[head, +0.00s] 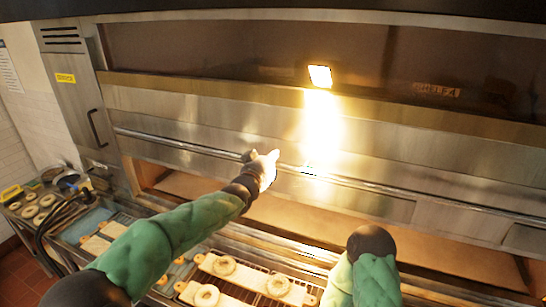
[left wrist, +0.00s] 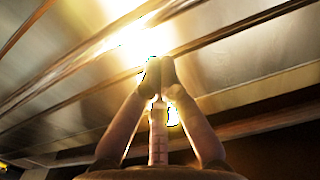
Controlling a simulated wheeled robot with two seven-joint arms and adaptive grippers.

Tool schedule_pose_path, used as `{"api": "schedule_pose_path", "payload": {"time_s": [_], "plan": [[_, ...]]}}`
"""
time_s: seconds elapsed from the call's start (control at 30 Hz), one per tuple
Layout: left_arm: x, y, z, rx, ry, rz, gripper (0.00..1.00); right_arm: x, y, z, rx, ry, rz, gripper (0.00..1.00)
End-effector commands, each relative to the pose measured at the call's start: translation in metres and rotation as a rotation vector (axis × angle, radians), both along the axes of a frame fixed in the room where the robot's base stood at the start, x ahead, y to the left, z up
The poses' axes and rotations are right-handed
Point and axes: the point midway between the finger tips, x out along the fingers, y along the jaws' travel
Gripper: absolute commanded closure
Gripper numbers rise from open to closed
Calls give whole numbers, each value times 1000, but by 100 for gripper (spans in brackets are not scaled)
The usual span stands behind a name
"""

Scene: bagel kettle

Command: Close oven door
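The oven is a wide steel unit across the head view. Its long door panel (head: 400,158) has a handle bar (head: 400,188) along its lower part, and a long opening (head: 320,222) shows below it. My left gripper (head: 268,164) is at the handle bar, near the middle of the door. In the left wrist view the left gripper's fingertips (left wrist: 161,73) meet, with the bar (left wrist: 240,34) running just beyond them. I cannot tell whether the bar is between the fingers. Glare hides part of the contact. Part of my right arm shows, but its gripper is not in view.
Boards with bagels (head: 222,265) lie on a rack in front of the oven, below my left arm. A tray of bagels (head: 32,208) stands at the far left. A bright lamp reflection (head: 320,76) shows on the upper oven glass. Red floor tiles (head: 18,270) show at lower left.

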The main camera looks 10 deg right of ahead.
Motion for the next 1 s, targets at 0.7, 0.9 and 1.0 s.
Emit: {"api": "schedule_pose_path", "payload": {"time_s": [0.7,0.9,1.0], "plan": [[2,-1,-15,-2,-2,0,100,0,0,2,0,0,0,60],[2,-1,-26,-2,-2,0,100,0,0,-9,0,0,0,60],[2,-1,-37,-2,-1,0,100,0,0,-19,0,0,0,60]]}}
